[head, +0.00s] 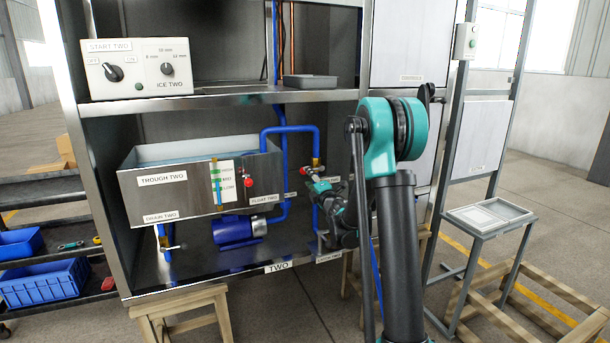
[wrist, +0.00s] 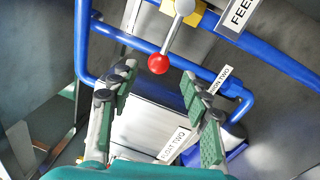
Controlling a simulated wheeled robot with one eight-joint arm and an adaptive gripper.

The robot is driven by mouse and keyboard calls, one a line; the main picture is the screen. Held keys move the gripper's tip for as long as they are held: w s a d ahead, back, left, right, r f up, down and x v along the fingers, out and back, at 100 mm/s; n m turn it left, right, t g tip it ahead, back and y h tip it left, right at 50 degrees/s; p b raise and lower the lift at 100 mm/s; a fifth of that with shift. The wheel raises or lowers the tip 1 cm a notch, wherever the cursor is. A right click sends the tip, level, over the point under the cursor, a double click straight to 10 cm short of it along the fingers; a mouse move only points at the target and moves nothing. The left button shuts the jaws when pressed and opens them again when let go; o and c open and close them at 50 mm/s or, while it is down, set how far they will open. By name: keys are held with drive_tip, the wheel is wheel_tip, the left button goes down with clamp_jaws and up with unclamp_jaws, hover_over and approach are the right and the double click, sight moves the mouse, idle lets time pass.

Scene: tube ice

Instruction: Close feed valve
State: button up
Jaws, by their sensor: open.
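The feed valve is on the blue pipe right of the trough. Its red ball knob (head: 307,171) shows in the head view beside my gripper (head: 318,186). In the wrist view, the grey lever runs down from a brass-coloured valve body (wrist: 195,14) at the top edge to the red ball (wrist: 158,63). A label reading FEED, cut off by the frame edge, sits right of it. My gripper (wrist: 160,78) is open. The ball lies near the level of its fingertips, between the two fingers in the picture; contact is not visible.
The trough (head: 150,195) stands left, with a second red knob (head: 248,182) marked FLOAT TWO on its front. A blue pump (head: 235,231) sits on the lower shelf. Blue pipes (wrist: 150,48) cross close around my fingers. A control box (head: 137,68) stands on the upper shelf.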

drive_tip(key=v, duration=0.5)
drive_tip(key=shift+s+d, duration=0.1)
drive_tip(key=shift+s, duration=0.3)
